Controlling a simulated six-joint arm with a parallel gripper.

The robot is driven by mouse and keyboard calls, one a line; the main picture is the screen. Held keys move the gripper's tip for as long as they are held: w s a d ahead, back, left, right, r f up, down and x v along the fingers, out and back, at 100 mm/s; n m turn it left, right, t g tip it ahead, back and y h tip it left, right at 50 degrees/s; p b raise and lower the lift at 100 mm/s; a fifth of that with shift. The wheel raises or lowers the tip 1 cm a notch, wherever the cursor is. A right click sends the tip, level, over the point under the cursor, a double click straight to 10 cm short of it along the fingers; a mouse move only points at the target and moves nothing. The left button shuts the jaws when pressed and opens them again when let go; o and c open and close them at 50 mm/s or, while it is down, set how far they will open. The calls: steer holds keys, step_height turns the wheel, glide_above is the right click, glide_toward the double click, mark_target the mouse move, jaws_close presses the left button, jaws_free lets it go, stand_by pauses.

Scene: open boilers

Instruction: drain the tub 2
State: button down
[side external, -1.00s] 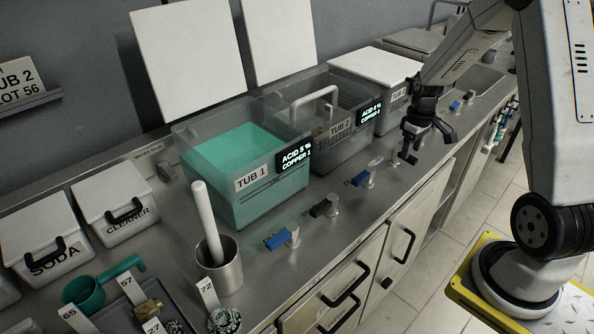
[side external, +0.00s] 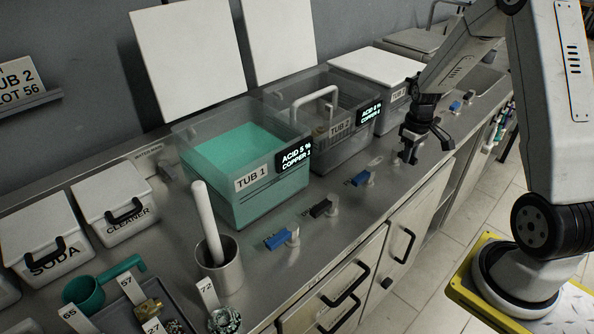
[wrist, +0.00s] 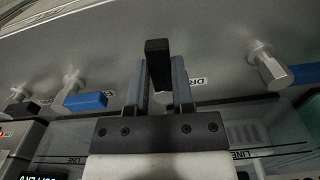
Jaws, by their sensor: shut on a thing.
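Tub 2 (side external: 338,128) is a clear-walled tub behind tub 1 in the side view, with a white handle across its top and a lit display on its front corner. I cannot make out its liquid level. My gripper (side external: 411,152) is low over the bench front by tub 2. In the wrist view my gripper (wrist: 158,100) is shut on a black valve handle (wrist: 157,50), beside a partly covered label starting "DR". The handle lies between the two fingers and sticks out past their tips. In the side view the gripper mostly hides this valve.
Tub 1 (side external: 240,165) holds green liquid. Along the bench front are a blue valve handle (side external: 278,240), a black one (side external: 320,208) and another blue one (side external: 360,178). A steel beaker with a white pestle (side external: 219,265) stands nearer. Blue handles flank the gripper in the wrist view (wrist: 86,101).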

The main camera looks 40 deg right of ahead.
steer(key=shift+a, duration=0.1)
steer(key=m, duration=0.1)
steer(key=a+m, duration=0.1)
steer(key=m, duration=0.2)
steer(key=shift+w+a, duration=0.2)
steer(key=shift+w, duration=0.05)
steer(key=m, duration=0.2)
steer(key=w+a+m, duration=0.1)
steer(key=m, duration=0.1)
steer(key=shift+a+m, duration=0.15)
steer(key=shift+m, duration=0.25)
steer(key=m, duration=0.1)
steer(key=w+m, duration=0.1)
steer(key=m, duration=0.1)
steer(key=shift+w+a+m, duration=0.1)
steer(key=shift+a+m, duration=0.2)
steer(key=shift+a, duration=0.05)
steer(key=shift+w+a+m, duration=0.1)
steer(key=shift+w+m, duration=0.3)
steer(key=shift+m, duration=0.75)
steer(key=shift+w+a+m, duration=0.1)
steer(key=shift+w+m, duration=0.3)
steer(key=shift+m, duration=0.75)
steer(key=shift+c, duration=2.4)
jaws_free()
